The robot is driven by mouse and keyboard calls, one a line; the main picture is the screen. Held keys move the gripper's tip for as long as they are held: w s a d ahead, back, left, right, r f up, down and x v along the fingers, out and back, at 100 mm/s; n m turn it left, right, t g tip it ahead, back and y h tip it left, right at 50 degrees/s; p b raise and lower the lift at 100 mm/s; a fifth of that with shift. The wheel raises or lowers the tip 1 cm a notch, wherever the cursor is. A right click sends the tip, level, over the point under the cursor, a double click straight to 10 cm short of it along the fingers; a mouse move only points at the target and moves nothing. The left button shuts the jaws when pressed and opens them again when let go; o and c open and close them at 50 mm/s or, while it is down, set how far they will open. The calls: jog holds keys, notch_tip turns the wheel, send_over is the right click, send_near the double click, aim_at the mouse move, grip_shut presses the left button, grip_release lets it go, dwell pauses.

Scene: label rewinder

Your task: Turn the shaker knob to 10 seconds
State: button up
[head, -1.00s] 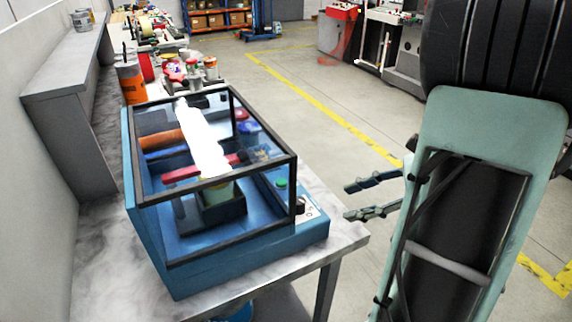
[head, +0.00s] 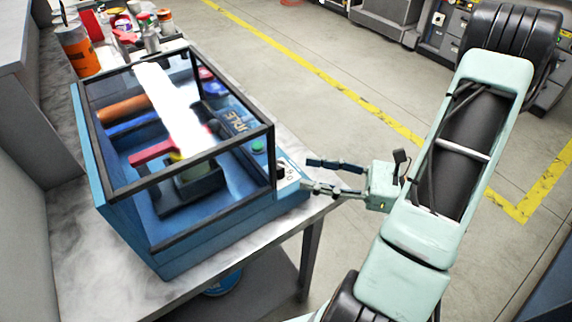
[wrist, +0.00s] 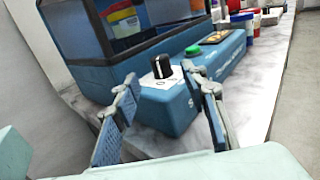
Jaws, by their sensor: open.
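The blue shaker (head: 180,235) with a clear, dark-framed cover sits on the marble-topped table. Its black knob (wrist: 161,67) with a white pointer line stands on a white dial plate at the near end of the machine. The knob also shows in the head view (head: 281,172), just left of my gripper. My gripper (head: 305,175) is open and empty. In the wrist view its fingertips (wrist: 160,80) frame the knob, one on each side, and I see gaps between them and the knob. The dial marks are too small to read. A green button (wrist: 193,50) is beside the dial plate.
The table's right edge (head: 318,212) runs just under my gripper. Bottles and jars, including an orange container (head: 77,50), stand behind the shaker. A grey shelf is at the left. The floor right of the table is clear around my arm.

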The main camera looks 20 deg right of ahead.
aim_at(286, 175)
jog(key=x, duration=0.7)
jog(key=shift+p, duration=0.3)
jog(key=shift+d, duration=0.1)
grip_shut()
